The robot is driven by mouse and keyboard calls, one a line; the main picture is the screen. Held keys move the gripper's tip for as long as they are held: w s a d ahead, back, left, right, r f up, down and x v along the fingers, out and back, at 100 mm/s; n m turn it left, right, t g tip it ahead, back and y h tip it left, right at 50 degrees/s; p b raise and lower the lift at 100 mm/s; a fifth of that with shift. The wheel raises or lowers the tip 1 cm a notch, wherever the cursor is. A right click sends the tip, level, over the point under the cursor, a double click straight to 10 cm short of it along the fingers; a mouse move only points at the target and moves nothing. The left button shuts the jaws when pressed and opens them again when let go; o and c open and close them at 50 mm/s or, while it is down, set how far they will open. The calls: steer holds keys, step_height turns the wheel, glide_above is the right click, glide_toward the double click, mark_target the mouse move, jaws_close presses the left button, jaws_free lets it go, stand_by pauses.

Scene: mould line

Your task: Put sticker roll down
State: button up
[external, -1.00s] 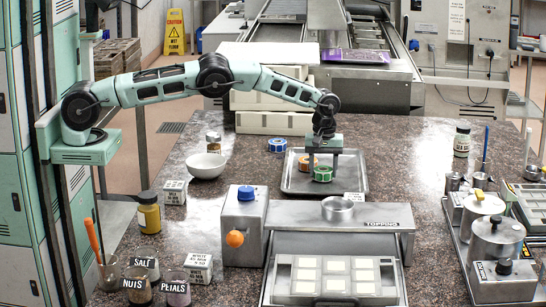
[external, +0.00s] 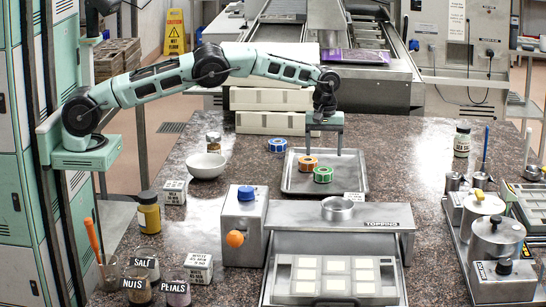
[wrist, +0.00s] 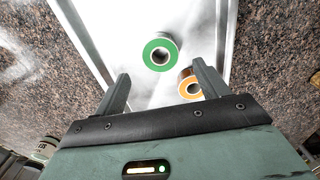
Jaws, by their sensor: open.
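An orange sticker roll (external: 307,168) and a green sticker roll (external: 323,178) lie flat, close together, on the grey metal tray (external: 350,187). A blue sticker roll (external: 277,149) lies on the counter, at the tray's back left corner. My gripper (external: 324,150) is open and empty above the tray, fingers pointing down. In the wrist view my gripper (wrist: 160,74) has the green roll (wrist: 147,50) between and beyond its fingertips. The orange roll (wrist: 184,93) is partly hidden there by the right finger and the palm.
The topping machine (external: 290,215) stands in front, and a small label block (external: 354,197) is at the tray's front edge.

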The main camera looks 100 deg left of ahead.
steer(key=s+a+r+m, duration=0.2)
steer(key=s+a+r, duration=0.5)
steer(key=r, duration=0.4)
steer(key=s+a+r+m+y, duration=0.1)
steer(key=s+a+r+m, duration=0.15)
steer(key=s, duration=1.25)
steer(key=s+d+f+m, duration=0.1)
steer(key=s+d+m, duration=0.1)
steer(key=s, duration=0.7)
steer(key=s+d+f+m, duration=0.1)
steer(key=s+d, duration=0.4)
steer(key=s, duration=0.5)
steer(key=s+d+f+m, duration=0.2)
steer(key=s+d+m, duration=0.1)
steer(key=s, duration=0.6)
steer(key=shift+s+d, duration=0.2)
steer(key=shift+d, duration=0.05)
steer(key=shift+b, duration=0.3)
step_height(320, 180, down, 12)
steer(key=b, duration=1.2)
steer(key=shift+r, duration=0.2)
